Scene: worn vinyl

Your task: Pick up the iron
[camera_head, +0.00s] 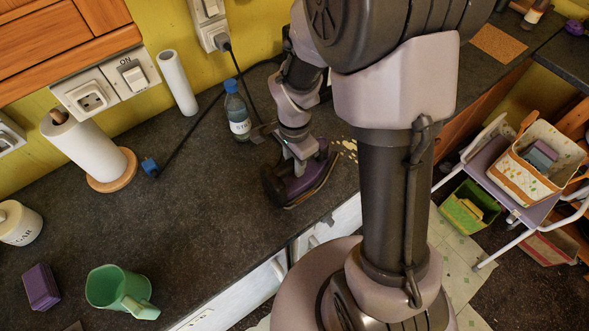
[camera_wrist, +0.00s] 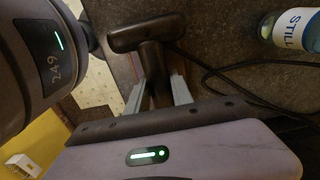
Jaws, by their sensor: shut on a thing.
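The iron (camera_head: 312,180) is purple and dark and sits at the front edge of the dark worktop, under my gripper (camera_head: 298,158). In the wrist view, the iron's dark brown handle (camera_wrist: 148,32) runs between the two pale fingers of my gripper (camera_wrist: 160,92). The fingers are closed on it from both sides. My gripper's own body hides much of the iron in the wrist view, and my arm covers part of the head view. I cannot tell whether the iron's base touches the worktop.
A water bottle (camera_head: 237,112) stands just behind the iron, and it also shows in the wrist view (camera_wrist: 292,30). A black cord (camera_head: 190,135) lies on the worktop. A paper towel roll (camera_head: 85,150), green mug (camera_head: 118,290) and purple box (camera_head: 41,287) stand left. The middle worktop is clear.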

